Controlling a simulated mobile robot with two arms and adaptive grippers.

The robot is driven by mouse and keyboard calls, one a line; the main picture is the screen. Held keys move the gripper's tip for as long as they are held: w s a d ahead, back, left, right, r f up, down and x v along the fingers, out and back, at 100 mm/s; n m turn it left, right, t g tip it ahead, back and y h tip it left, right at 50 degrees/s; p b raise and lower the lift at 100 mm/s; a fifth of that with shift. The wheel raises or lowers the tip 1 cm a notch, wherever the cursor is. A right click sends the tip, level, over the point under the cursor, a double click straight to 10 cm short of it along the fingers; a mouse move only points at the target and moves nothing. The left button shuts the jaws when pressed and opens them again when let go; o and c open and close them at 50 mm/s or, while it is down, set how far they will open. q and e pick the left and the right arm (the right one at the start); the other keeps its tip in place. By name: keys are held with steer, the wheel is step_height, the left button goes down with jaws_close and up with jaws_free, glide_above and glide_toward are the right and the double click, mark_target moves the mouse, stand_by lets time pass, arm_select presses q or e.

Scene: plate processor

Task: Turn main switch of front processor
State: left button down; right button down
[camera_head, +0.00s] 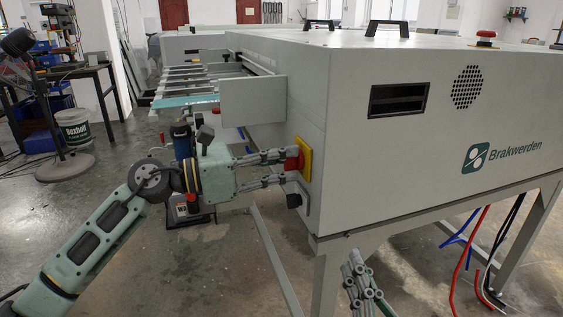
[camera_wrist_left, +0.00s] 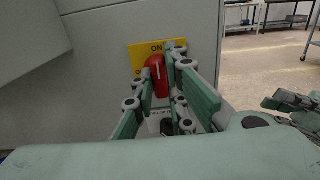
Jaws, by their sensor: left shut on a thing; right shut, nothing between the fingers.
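The front processor (camera_head: 400,150) is a large light-grey cabinet marked Brakwerden. Its main switch is a red knob on a yellow plate on the left side face. In the head view the yellow plate (camera_head: 305,158) shows beside my left gripper (camera_head: 292,165), whose fingers are at the knob. In the left wrist view the red knob (camera_wrist_left: 157,76) sits between the fingers of my left gripper (camera_wrist_left: 160,82), which is shut on it. The yellow plate (camera_wrist_left: 143,53) reads ON at the top; the knob looks near upright, tilted slightly. My right gripper (camera_head: 362,278) is shut and empty, low in front of the cabinet.
A red emergency button (camera_head: 486,36) and black handles are on the cabinet top. Red, blue and black hoses (camera_head: 478,250) hang under its right end.

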arm_select(q)
steer(key=c, duration=1.8)
jaws_free()
steer(key=shift+o, duration=0.2)
steer(key=v, duration=1.2)
